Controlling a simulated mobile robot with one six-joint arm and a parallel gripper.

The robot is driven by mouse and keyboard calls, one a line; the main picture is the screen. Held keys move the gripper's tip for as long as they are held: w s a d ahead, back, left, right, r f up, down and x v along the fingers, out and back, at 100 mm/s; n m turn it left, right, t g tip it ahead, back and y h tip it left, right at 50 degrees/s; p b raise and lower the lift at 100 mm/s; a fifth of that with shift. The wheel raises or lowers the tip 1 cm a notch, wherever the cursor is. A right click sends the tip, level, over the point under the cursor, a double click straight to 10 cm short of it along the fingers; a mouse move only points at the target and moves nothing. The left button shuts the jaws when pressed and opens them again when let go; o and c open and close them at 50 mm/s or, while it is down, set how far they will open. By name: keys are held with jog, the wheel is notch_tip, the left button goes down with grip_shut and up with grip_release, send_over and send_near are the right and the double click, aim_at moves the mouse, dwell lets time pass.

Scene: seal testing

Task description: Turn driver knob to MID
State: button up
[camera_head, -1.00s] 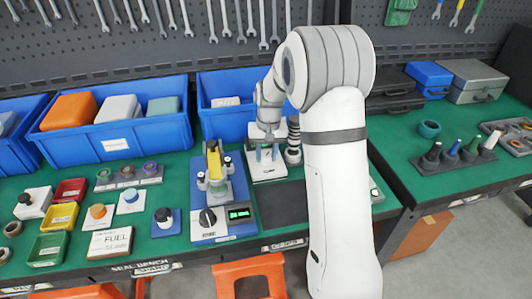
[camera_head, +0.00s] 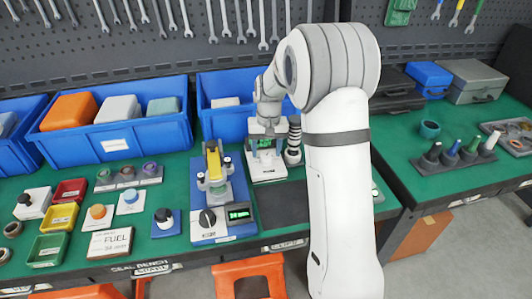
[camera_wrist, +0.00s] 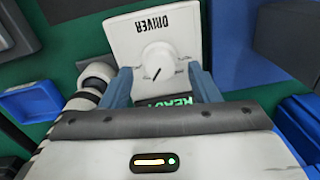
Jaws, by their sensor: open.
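The driver unit (camera_wrist: 185,32) is a white box with the word DRIVER upside down in the wrist view. Its round white knob (camera_wrist: 157,60) has a dark pointer line toward the picture's lower left; I cannot read any position marks. A green READY display (camera_wrist: 178,103) is partly hidden behind my wrist housing. My gripper (camera_wrist: 160,75) is open, its two blue-grey fingers showing to either side of the knob with gaps; nothing is held. In the head view my gripper (camera_head: 268,128) is over the driver unit (camera_head: 272,175), whose green display shows; the knob is not clear there.
A striped post (camera_head: 293,142) stands close to the right of the driver unit. A blue test stand (camera_head: 225,232) with a yellow-topped press is to its left. A blue bin (camera_head: 215,118) stands behind. A dark mat (camera_head: 283,205) in front is bare.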

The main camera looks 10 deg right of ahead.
aim_at(268, 156)
notch_tip(268, 156, up, 6)
jog(key=shift+d+f, duration=0.1)
jog(key=shift+d, duration=0.05)
jog(key=shift+s, duration=0.1)
dwell(1.4)
